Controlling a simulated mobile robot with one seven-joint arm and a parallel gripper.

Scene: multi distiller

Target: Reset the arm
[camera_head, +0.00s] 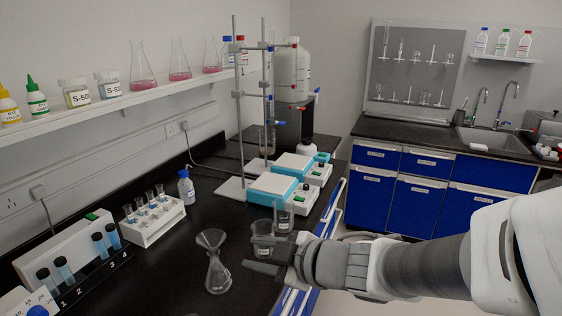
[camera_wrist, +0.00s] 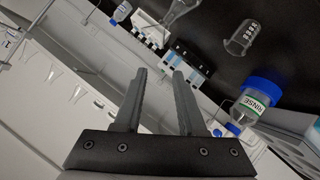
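My gripper (camera_head: 264,258) reaches in from the right in the head view, above the front right part of the black bench (camera_head: 170,262). In the wrist view my gripper (camera_wrist: 159,72) shows two dark fingers standing apart with nothing held between them. A glass beaker (camera_head: 262,229) appears just behind the gripper in the head view, partly hidden by it; I cannot tell whether they touch. A clear flask with a funnel-like top (camera_head: 216,272) stands upright to the gripper's left.
A white tube rack (camera_head: 155,229) and a blue-capped bottle (camera_head: 186,188) stand farther left. White-and-blue hotplates (camera_head: 272,188) and clamp stands are behind the gripper. A bottle labelled RINSE (camera_wrist: 252,108) shows right of the fingers in the wrist view. Open floor lies right of the bench.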

